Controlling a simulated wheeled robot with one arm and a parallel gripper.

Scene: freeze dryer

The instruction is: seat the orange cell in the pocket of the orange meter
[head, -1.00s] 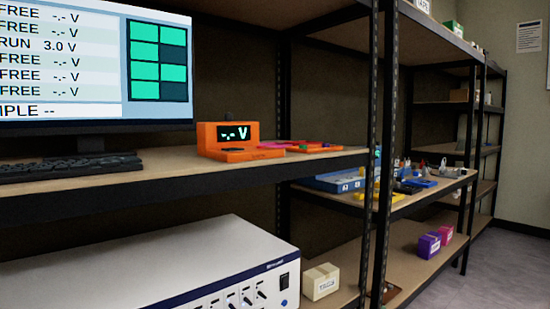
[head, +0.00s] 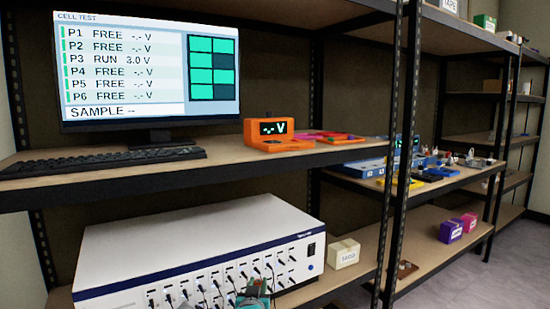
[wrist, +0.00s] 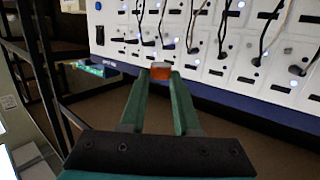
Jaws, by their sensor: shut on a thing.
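The orange meter (head: 277,143) stands on the upper shelf, right of the monitor, with its dark display reading "-.- V" facing me. Its pocket cannot be made out at this distance. My gripper shows in the wrist view (wrist: 161,75), its green fingers closed on the small orange cell (wrist: 161,70) at their tips. The cell has a pale end. In the head view my gripper (head: 256,288) is at the bottom edge, in front of the white instrument and well below the meter; it is mostly cut off there.
A white instrument (head: 180,248) with cables and lit channels fills the lower shelf. A keyboard (head: 100,161) and monitor (head: 150,75) stand left of the meter. Flat coloured pieces (head: 325,137) lie to its right. Rack uprights (head: 395,150) stand further right.

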